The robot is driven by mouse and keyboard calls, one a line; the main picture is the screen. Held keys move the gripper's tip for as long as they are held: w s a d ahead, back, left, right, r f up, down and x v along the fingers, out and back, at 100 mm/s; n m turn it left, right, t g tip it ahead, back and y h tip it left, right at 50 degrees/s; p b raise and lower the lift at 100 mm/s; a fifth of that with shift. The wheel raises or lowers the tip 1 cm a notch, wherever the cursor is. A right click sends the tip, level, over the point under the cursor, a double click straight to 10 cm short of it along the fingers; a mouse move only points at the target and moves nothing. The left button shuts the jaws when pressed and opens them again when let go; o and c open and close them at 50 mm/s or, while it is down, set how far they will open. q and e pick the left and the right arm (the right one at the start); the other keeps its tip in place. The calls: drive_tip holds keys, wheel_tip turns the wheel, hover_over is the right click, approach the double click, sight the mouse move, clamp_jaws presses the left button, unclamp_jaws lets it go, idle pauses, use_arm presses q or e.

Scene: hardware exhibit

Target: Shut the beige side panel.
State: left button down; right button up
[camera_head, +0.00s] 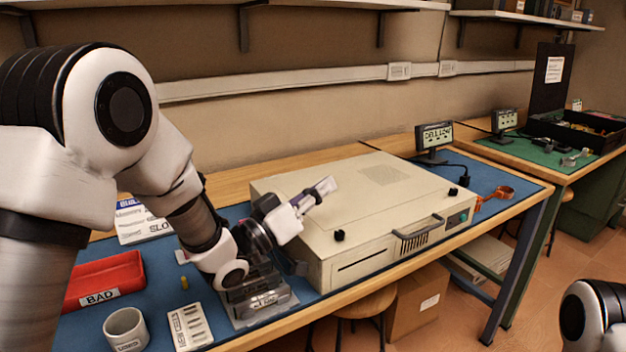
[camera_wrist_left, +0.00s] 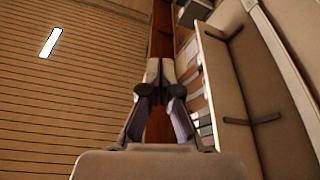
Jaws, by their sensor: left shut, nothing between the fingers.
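The beige computer case (camera_head: 375,245) lies flat on the blue mat, its front with a slot, a vent and a handle facing the near edge. The beige side panel (camera_head: 350,185) shows as its broad top face and looks flat on the case; I cannot tell whether a small gap is left. Two black knobs (camera_head: 340,236) sit near its front edge. My left gripper (camera_head: 327,188) is shut and empty, above the panel's left part, pointing up and right. It also shows in the left wrist view (camera_wrist_left: 160,72), fingers together. My right gripper is out of view.
A metal block (camera_head: 258,298) stands on the mat under my left wrist. A red tray (camera_head: 105,280), a grey cup (camera_head: 126,330) and a white card (camera_head: 188,326) lie left. A small display (camera_head: 434,137) stands behind right. An orange strap (camera_head: 498,193) lies right of the case.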

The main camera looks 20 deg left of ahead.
use_arm(q)
drive_tip(key=b, duration=0.3)
hover_over(326, 244)
wheel_tip(326, 244, down, 5)
drive_tip(key=shift+f, duration=0.1)
drive_tip(key=shift+p, duration=0.3)
